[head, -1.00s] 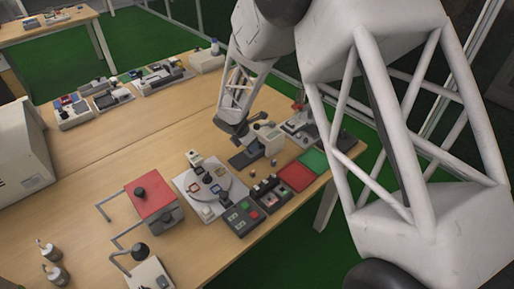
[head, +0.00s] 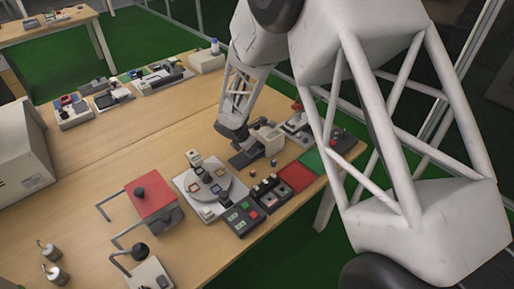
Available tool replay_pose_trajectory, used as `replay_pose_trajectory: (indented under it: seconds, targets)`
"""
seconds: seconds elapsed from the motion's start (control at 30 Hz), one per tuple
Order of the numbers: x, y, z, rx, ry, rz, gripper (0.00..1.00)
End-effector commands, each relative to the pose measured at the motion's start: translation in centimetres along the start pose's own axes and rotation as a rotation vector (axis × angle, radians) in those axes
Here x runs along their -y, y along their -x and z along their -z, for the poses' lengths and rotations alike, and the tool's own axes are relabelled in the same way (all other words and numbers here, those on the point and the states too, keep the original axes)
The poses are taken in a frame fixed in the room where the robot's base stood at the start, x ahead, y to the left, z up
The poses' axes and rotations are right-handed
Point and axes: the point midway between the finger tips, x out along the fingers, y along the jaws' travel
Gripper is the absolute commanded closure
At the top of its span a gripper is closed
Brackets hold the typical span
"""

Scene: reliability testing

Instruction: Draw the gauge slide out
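My gripper (head: 240,136) is small and dark at the end of my white arm, right of the table's middle. It is low, right beside a device with a pale block (head: 267,138) on a dark base (head: 243,158). This device may hold the gauge slide, but the slide itself is too small to make out. The fingertips are partly hidden and blend with the dark parts of the device. I cannot tell whether they touch it or whether they are open.
A round turntable fixture (head: 211,185), button panel (head: 242,215), red pad (head: 296,177) and green pad (head: 315,160) lie in front. A red-topped box (head: 150,196) stands left. Another device (head: 295,122) sits just behind right. The middle-left wood is clear.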

Motion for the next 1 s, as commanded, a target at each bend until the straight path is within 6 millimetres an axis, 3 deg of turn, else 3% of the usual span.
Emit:
replay_pose_trajectory:
  seconds: [0.27, 1.0]
  targets:
    - [0.0, 0.3, 0.7, 0.000, 0.001, 0.000, 0.78]
    - [-0.1, 2.2, 4.9, 0.000, 0.001, -0.002, 0.78]
